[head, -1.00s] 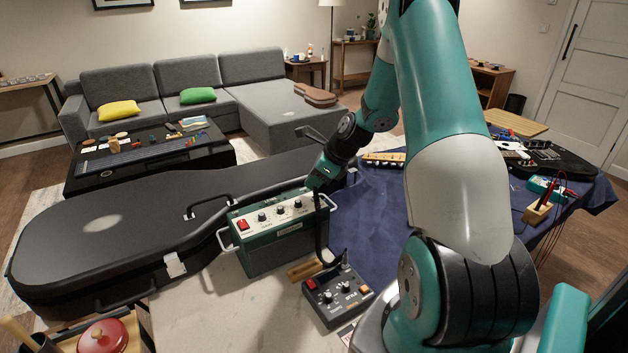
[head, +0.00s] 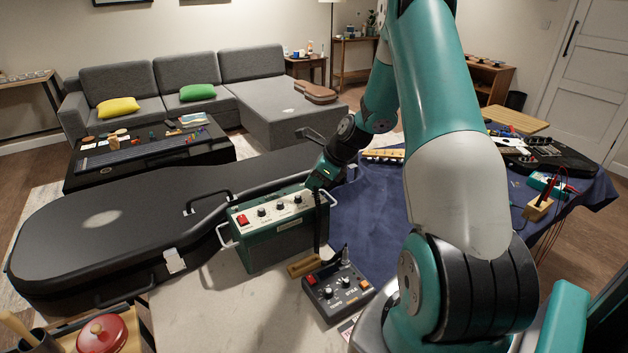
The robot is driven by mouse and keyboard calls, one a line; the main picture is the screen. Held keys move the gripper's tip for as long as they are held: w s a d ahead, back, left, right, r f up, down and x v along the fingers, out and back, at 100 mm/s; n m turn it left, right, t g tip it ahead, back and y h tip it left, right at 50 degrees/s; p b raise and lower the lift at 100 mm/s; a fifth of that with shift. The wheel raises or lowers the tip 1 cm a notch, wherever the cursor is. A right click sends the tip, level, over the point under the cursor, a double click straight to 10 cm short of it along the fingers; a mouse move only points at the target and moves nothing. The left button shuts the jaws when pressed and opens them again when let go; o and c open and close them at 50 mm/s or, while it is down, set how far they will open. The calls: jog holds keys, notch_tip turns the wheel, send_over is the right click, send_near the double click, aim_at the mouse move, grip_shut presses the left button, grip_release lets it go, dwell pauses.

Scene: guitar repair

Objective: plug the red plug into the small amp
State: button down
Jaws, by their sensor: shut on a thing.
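The small amp (head: 283,241) is a dark green box with a pale control panel, black knobs, a red switch and handles at its ends. It stands on the pale worktop beside the guitar case. My gripper (head: 314,188) is at the right end of the amp's panel, pointing down and shut. A dark cable (head: 317,228) hangs below it along the amp's right end. The red plug itself is too small or hidden between the jaws. I cannot tell whether it touches a socket.
A grey pedal box (head: 338,293) with a red switch and a soldering-iron-like stand is in front of the amp. A small wooden block (head: 304,266) lies between them. A black guitar case (head: 120,225) lies to the left. Blue cloth (head: 375,215) covers the right.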

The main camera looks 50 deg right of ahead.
jog(key=shift+f, duration=0.25)
jog(key=c, duration=0.7)
grip_release()
jog(key=shift+o, duration=0.2)
notch_tip(320, 180, up, 8)
jog(key=p, duration=0.8)
jog(key=shift+r, duration=0.1)
